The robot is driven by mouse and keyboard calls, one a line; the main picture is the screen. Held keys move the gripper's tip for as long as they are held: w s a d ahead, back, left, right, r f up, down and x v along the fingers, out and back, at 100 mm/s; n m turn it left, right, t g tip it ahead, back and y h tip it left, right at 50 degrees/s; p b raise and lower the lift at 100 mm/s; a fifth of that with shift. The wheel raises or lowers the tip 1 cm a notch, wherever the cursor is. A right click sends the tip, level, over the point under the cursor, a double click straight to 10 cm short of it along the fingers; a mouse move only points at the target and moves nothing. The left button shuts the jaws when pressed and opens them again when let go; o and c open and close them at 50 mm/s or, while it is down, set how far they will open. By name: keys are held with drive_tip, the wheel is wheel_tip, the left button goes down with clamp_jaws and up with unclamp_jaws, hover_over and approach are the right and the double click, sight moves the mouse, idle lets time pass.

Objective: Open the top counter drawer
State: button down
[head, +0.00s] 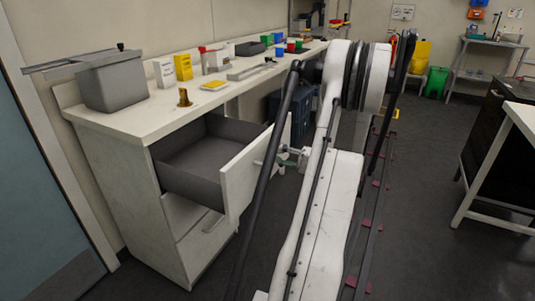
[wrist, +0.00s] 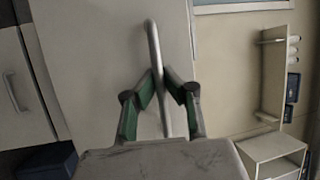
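The top counter drawer (head: 250,172) is pulled well out of the white counter, and its grey, empty inside shows. Its pale front fills much of the wrist view (wrist: 95,60). The drawer's bar handle (wrist: 153,45) runs up the wrist view between my two green-padded fingers. My gripper (wrist: 162,80) is closed on this handle, with a fingertip on each side. In the head view my gripper (head: 288,160) is at the drawer front, partly hidden by my arm.
A lower drawer (head: 205,240) below is shut. The countertop (head: 135,118) bears a grey bin (head: 115,82), yellow and white boxes and several coloured cups. A dark-topped bench (head: 510,105) stands at the right. The floor (head: 425,190) between is clear.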

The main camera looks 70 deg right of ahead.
drive_tip(key=c, duration=1.8)
unclamp_jaws()
